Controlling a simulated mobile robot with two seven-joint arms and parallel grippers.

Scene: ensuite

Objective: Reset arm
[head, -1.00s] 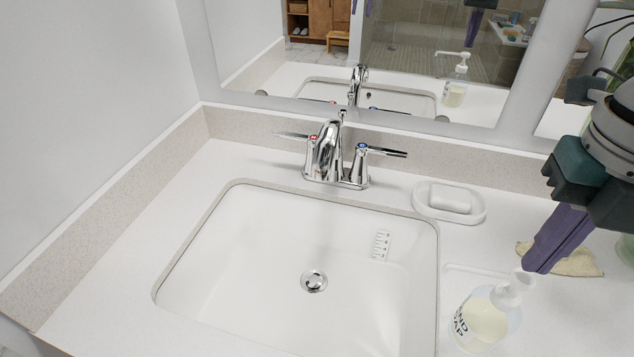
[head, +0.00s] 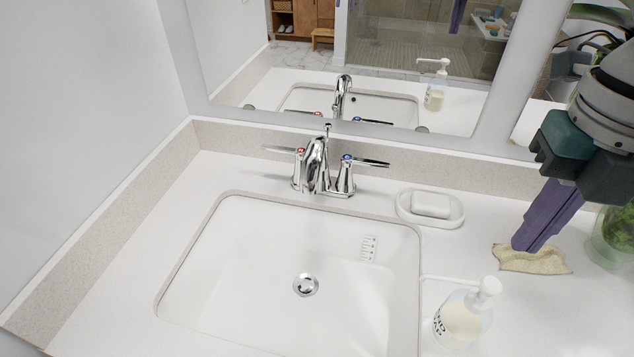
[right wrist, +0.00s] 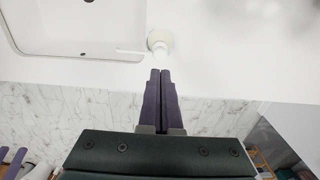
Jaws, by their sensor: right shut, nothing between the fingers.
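My right gripper (head: 522,246) comes in from the right in the head view, above the counter right of the sink, with its purple fingers pointing down. Its fingers are together and hold nothing. In the right wrist view the closed fingers (right wrist: 160,72) point toward the hand soap bottle (right wrist: 160,40), which also shows in the head view (head: 462,318). In the head view the fingertips overlap a beige cloth (head: 545,262); I cannot tell whether they touch it. My left gripper is not in view.
The sink (head: 260,270) with its chrome faucet (head: 318,165) fills the middle. A soap bar in a white dish (head: 430,222) is right of the faucet. A plant in a glass pot (head: 615,235) stands at the right edge. A mirror (head: 380,60) is behind.

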